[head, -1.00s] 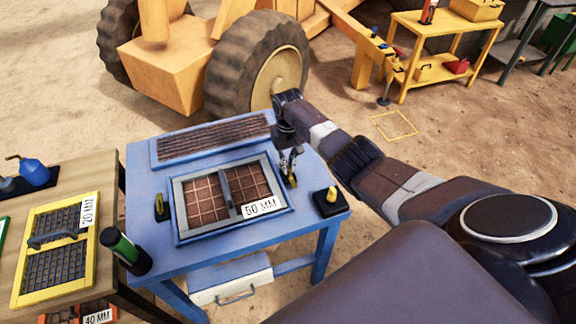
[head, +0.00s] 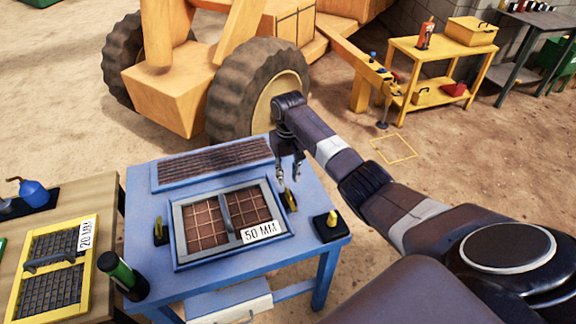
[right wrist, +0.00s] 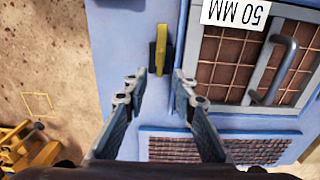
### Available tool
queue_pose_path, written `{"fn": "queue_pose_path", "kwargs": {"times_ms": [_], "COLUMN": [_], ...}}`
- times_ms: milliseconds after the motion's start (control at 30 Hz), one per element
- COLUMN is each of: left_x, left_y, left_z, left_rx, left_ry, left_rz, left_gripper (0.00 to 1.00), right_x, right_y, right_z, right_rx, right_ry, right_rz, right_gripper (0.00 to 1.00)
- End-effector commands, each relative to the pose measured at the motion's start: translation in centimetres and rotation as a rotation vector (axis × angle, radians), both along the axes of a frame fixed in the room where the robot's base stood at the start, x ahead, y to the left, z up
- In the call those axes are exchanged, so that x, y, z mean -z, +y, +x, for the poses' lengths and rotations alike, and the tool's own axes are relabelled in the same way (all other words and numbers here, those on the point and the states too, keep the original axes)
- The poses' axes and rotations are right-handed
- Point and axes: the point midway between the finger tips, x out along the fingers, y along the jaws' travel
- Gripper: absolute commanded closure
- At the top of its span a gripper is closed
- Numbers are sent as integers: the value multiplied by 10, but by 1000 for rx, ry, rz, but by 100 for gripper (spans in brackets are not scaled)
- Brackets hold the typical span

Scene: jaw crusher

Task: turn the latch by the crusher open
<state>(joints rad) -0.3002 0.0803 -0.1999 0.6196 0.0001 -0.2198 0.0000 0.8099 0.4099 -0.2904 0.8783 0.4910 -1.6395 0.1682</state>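The screen frame labelled 50 MM (head: 179,222) sits on the blue table. A yellow latch on a dark base (head: 290,201) stands at its right side. The latch also shows in the right wrist view (right wrist: 162,48), its bar running roughly along the frame's side edge. A second yellow latch (head: 158,230) is at the frame's left side. My right gripper (head: 289,182) is open and empty just above and behind the right latch. In the right wrist view its fingertips (right wrist: 159,81) are apart, with the latch ahead between their lines. My left gripper is out of view.
A black block with a yellow knob (head: 331,226) stands right of the latch. A dark green cylinder (head: 124,276) and a yellow 20 MM screen (head: 20,300) are at left.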

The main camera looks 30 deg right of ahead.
Motion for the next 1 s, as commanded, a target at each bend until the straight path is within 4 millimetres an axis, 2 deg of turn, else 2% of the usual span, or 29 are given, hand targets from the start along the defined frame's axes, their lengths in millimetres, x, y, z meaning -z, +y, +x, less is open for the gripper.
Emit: {"fn": "queue_pose_path", "kwargs": {"times_ms": [100,333,867,1000], "left_x": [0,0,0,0], "left_y": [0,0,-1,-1], "left_z": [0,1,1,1], "left_rx": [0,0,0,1], "left_ry": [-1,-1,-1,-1], "left_rz": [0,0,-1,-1], "left_gripper": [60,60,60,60], "right_x": [-25,-48,-51,-45], "right_y": [0,0,0,4], "right_z": [1,0,0,-3], "right_rx": [-2,0,-1,-13], "right_ry": [-4,0,0,0], "right_rz": [-1,0,0,-3], "right_gripper": [75,75,75,75]}}
